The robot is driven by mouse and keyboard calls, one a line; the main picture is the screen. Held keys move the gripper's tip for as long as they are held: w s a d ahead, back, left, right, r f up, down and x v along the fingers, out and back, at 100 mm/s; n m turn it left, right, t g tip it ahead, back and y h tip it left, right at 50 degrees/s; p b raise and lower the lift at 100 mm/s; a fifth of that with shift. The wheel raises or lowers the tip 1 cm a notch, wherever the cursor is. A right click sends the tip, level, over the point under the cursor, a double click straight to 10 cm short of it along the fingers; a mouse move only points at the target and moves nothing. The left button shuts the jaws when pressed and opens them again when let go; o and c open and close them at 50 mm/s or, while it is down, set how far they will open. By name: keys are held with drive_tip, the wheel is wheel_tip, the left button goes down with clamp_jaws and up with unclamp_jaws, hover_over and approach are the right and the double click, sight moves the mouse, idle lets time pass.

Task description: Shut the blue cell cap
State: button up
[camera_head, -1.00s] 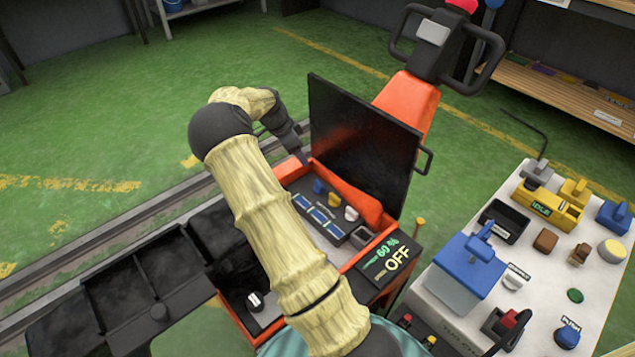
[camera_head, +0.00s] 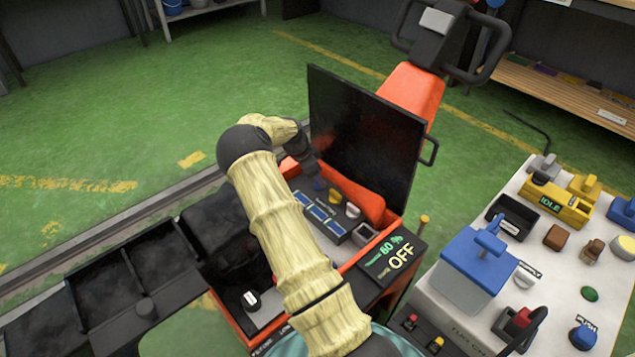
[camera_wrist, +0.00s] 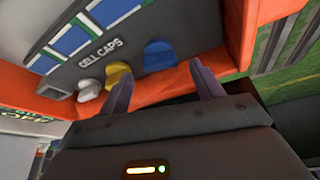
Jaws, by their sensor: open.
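The blue cell cap (camera_wrist: 160,55) stands in the row marked CELL CAPS, beside a yellow cap (camera_wrist: 118,76) and a white cap (camera_wrist: 89,88). My gripper (camera_wrist: 163,86) is open and empty. In the wrist view its two fingers point toward the row, with the blue cap just past the gap between them and the left finger close to the yellow cap. I cannot tell whether either finger touches a cap. My arm hides part of the panel in the head view.
A black lid (camera_head: 362,135) stands upright behind the caps, above the orange case. Blue cells (camera_head: 322,217) lie in front of the caps. A white table (camera_head: 545,275) with several devices stands at the right.

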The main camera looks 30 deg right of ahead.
drive_tip(key=shift+b+x, duration=0.3)
drive_tip(key=shift+x, duration=1.05)
drive_tip(key=c, duration=1)
drive_tip(key=p, duration=0.1)
drive_tip(key=n+p, duration=0.1)
drive_tip(key=shift+s+r+t+p, duration=0.1)
drive_tip(key=shift+r+t+p, duration=0.2)
drive_tip(key=shift+n+p, duration=0.75)
drive_tip(key=shift+n, duration=0.15)
drive_tip(key=shift+f+n+t, duration=0.25)
drive_tip(key=shift+n+t, duration=0.05)
drive_tip(key=o, duration=1)
